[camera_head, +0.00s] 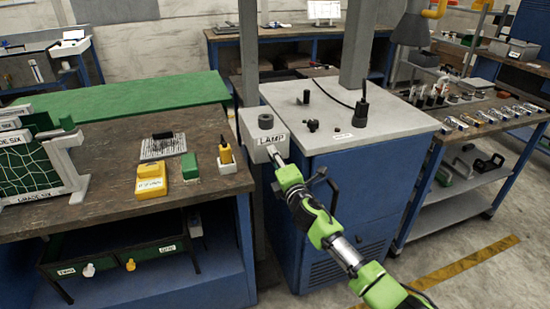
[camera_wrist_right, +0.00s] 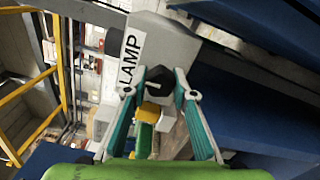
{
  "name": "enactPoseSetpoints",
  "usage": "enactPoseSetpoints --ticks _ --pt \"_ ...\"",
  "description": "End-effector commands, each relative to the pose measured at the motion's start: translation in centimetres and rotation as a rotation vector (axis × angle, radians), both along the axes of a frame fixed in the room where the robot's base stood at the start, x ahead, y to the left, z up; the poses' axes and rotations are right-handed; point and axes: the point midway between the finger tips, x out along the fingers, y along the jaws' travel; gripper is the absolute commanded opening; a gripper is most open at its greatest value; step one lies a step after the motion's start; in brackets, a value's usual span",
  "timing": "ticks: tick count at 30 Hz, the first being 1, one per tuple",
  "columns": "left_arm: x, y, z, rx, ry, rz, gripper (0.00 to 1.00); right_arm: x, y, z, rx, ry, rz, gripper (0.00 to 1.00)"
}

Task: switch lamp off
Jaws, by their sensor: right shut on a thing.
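A light grey box labelled LAMP (camera_head: 256,128) stands at the left edge of the white-topped blue cabinet. A dark round knob (camera_head: 265,121) sits on its top. My right gripper (camera_head: 273,154) is at the front face of the box, just below the label. The right wrist view shows the LAMP label (camera_wrist_right: 132,50) and a black knob (camera_wrist_right: 157,78) between the fingertips of my right gripper (camera_wrist_right: 158,90). The gripper is shut on this black knob. The knob's exact setting cannot be told. My left gripper is not in view.
The blue cabinet (camera_head: 340,200) has a black handle beside my right arm. A wooden bench (camera_head: 110,205) stands left, with yellow and green blocks on it. A grey post (camera_head: 248,50) rises behind the box. Open floor lies to the lower right.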

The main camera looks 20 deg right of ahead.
Motion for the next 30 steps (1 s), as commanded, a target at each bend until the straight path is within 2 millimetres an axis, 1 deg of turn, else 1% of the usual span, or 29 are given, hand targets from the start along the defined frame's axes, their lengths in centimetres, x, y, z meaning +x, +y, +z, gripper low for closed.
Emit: enactPoseSetpoints --ticks 16,17,18,30 --pt "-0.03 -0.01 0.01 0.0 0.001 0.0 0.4 -0.04 0.02 -0.19 -0.023 0.001 0.0 0.03" --pt "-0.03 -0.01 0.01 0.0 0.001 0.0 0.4 -0.04 0.03 -0.19 -0.023 0.002 0.0 0.33" --pt "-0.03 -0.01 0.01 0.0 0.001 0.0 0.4 -0.04 0.03 -0.19 -0.023 0.001 0.0 0.42" --pt "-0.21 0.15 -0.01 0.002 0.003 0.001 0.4 -0.22 -0.03 -0.07 -0.021 0.0 0.0 0.42"
